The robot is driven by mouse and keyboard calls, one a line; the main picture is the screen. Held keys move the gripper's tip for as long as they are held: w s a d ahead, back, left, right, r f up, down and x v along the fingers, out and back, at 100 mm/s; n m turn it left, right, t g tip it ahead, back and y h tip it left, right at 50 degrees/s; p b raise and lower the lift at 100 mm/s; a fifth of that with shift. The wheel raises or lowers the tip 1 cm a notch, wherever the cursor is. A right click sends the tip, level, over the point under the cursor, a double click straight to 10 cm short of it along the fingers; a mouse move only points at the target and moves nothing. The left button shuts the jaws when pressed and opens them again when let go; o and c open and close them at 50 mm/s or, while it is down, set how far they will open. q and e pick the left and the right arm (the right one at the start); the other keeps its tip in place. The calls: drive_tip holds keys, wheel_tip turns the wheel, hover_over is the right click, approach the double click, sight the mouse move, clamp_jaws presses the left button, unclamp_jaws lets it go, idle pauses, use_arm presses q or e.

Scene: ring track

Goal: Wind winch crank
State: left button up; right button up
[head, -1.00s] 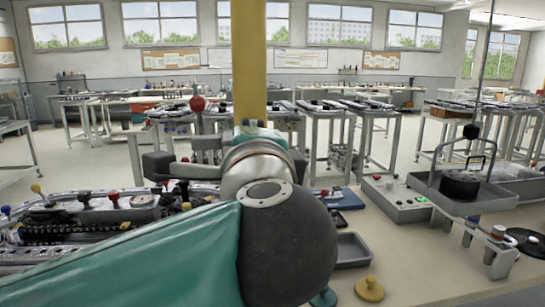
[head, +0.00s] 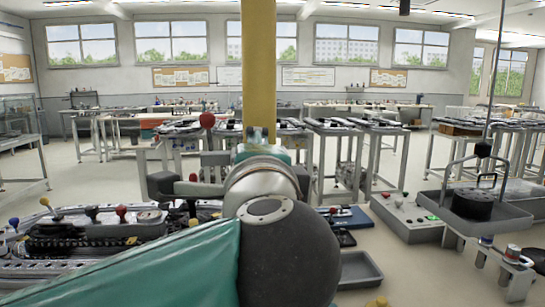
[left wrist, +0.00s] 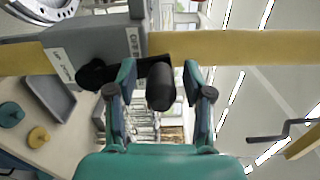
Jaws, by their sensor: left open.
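The black crank knob (left wrist: 160,90) lies between the two teal fingers of my left gripper (left wrist: 158,72) in the left wrist view. The fingers are open, with a gap on both sides of the knob. A short black crank arm (left wrist: 140,67) runs left from the knob, behind the left finger, to a round black hub (left wrist: 93,74) on a grey housing (left wrist: 105,42) with white labels. In the head view my left arm covers the crank and most of its gripper. My right gripper is in neither current view.
A yellow post (head: 258,70) rises behind my arm. A red-knobbed lever (head: 207,120) stands left of it.

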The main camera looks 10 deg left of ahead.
use_arm(q)
drive_tip(key=v, duration=1.2)
